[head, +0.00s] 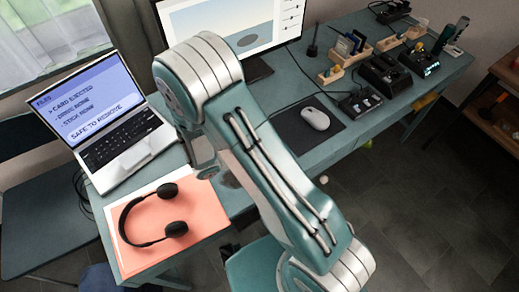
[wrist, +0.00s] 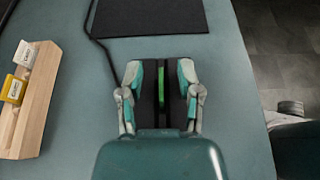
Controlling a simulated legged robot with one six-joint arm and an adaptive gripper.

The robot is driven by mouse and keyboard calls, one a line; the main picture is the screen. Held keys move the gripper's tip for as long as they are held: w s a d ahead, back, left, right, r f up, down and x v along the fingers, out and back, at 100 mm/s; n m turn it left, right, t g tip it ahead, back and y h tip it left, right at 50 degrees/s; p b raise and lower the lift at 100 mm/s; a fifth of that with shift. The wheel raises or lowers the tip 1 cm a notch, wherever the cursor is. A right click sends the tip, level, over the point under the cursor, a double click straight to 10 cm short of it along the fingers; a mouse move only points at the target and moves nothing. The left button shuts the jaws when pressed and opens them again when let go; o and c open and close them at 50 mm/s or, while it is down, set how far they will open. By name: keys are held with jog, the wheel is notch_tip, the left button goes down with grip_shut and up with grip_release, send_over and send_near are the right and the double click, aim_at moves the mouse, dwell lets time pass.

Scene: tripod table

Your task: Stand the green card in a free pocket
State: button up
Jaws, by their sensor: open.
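My gripper (wrist: 162,92) is open in the wrist view, pointing down over the teal table, with dark pads on its inner sides. The green card (wrist: 162,85) shows as a narrow, almost edge-on strip between the pads, nearer the left one. I cannot tell whether it touches a pad or what supports it. A wooden holder (wrist: 37,105) lies to the left, apart from the gripper. My arm hides the gripper, card and this holder in the head view.
A dark mat (wrist: 150,16) lies ahead with a black cable running past its left. The table edge is to the right, with floor beyond. In the head view, a laptop (head: 115,140) and headphones (head: 165,230) are left; a mouse (head: 315,118) and several small holders are right.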

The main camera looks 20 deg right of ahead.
grip_shut()
jog(key=shift+r, duration=0.1)
dwell(0.3)
